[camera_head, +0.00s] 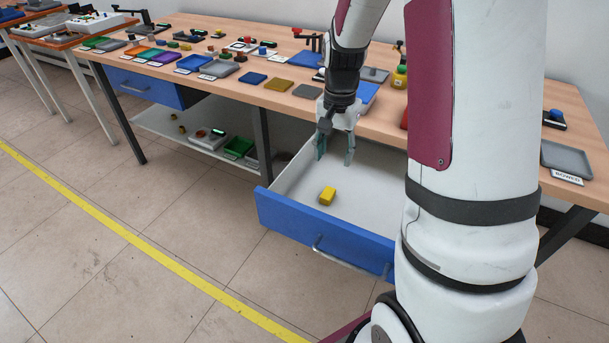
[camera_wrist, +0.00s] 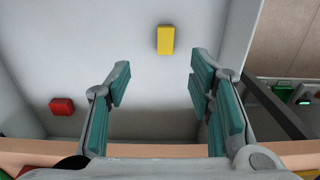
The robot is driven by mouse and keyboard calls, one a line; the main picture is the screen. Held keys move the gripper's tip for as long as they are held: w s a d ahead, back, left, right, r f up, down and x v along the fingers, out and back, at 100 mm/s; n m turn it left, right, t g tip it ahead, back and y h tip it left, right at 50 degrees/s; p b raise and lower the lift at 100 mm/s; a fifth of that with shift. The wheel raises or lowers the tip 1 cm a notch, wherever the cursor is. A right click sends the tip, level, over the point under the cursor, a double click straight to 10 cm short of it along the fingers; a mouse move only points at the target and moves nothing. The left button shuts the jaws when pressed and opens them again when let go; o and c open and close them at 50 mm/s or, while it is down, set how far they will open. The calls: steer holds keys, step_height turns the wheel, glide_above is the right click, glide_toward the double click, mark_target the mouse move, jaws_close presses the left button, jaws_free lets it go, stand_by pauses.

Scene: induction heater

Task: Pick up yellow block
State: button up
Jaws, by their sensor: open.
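The yellow block (camera_head: 327,195) lies in the open blue-fronted drawer (camera_head: 325,232), near its front left part. In the wrist view the yellow block (camera_wrist: 165,40) lies on the pale drawer floor, beyond the fingertips and between their lines. My gripper (camera_head: 335,160) is open and empty, pointing down above the drawer, behind the block. Its two teal-padded fingers also show in the wrist view (camera_wrist: 158,80), spread wide and apart from the block.
A red block (camera_wrist: 62,106) lies in the same drawer. The wooden tabletop (camera_head: 240,88) edge runs close behind my gripper, with several trays and coloured blocks on it. A lower shelf (camera_head: 170,128) holds a green tray (camera_head: 239,147). The drawer floor around the yellow block is clear.

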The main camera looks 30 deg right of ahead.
steer(key=b, duration=0.2)
glide_above(328, 192)
steer(key=f, duration=0.9)
steer(key=shift+s+f, duration=0.25)
steer(key=shift+s, duration=0.15)
steer(key=f, duration=0.1)
steer(key=f+b, duration=0.1)
steer(key=f, duration=0.3)
steer(key=shift+w+f, duration=0.1)
steer(key=shift+w, duration=0.2)
jaws_close()
